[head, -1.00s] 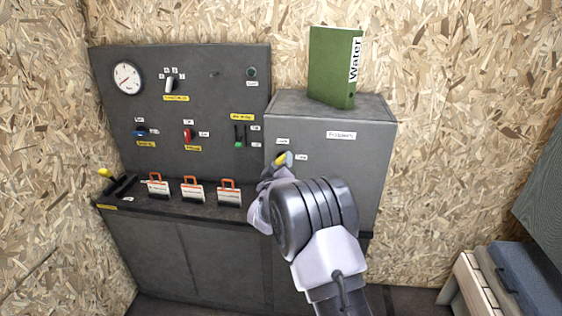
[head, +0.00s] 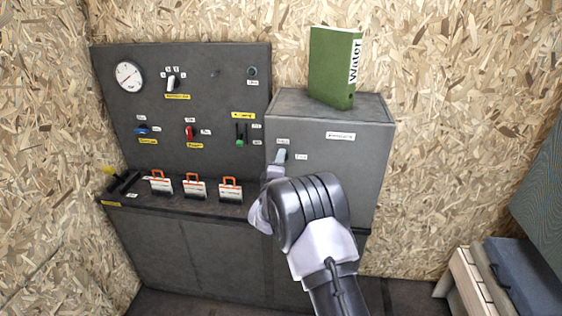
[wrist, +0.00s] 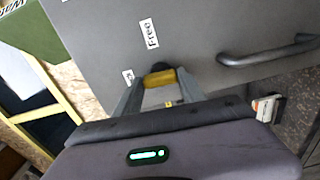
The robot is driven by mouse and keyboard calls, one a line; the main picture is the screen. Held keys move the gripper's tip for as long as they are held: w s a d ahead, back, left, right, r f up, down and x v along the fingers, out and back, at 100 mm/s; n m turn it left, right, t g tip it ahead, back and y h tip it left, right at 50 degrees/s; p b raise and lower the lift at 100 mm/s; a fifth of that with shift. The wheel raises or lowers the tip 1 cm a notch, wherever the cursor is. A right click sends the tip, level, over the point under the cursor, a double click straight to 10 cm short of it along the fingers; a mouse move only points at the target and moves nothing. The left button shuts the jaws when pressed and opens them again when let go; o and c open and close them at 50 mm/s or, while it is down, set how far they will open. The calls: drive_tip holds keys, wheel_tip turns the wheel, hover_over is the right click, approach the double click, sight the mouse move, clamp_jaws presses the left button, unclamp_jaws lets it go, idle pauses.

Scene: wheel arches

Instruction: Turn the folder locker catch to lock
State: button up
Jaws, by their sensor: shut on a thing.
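The folder locker (head: 330,190) is a grey cabinet with a label on its front. Its catch shows in the wrist view as a yellow handle (wrist: 180,79) on a dark knob (wrist: 160,67). My gripper (wrist: 162,88) is shut on the yellow handle, one finger on each side. The "Free" label (wrist: 149,33) is above the catch in the wrist view, and a smaller, partly hidden label (wrist: 128,76) is left of it. In the head view my gripper (head: 279,159) covers the catch, with one small label (head: 283,141) above and another (head: 301,156) to the right.
A green "Water" folder (head: 330,70) stands on the locker. A dark bar handle (wrist: 270,52) is beside the catch. A grey panel (head: 205,100) with switches and a gauge is to the left, above a ledge holding several orange-handled tags (head: 194,187).

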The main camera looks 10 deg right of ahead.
drive_tip(key=shift+n, duration=0.4)
drive_tip(key=o, duration=1.4)
drive_tip(key=shift+c, duration=0.2)
drive_tip(key=p+v, duration=0.1)
drive_tip(key=v, duration=1.6)
drive_tip(key=shift+s+p, duration=0.2)
drive_tip(key=shift+p, duration=0.15)
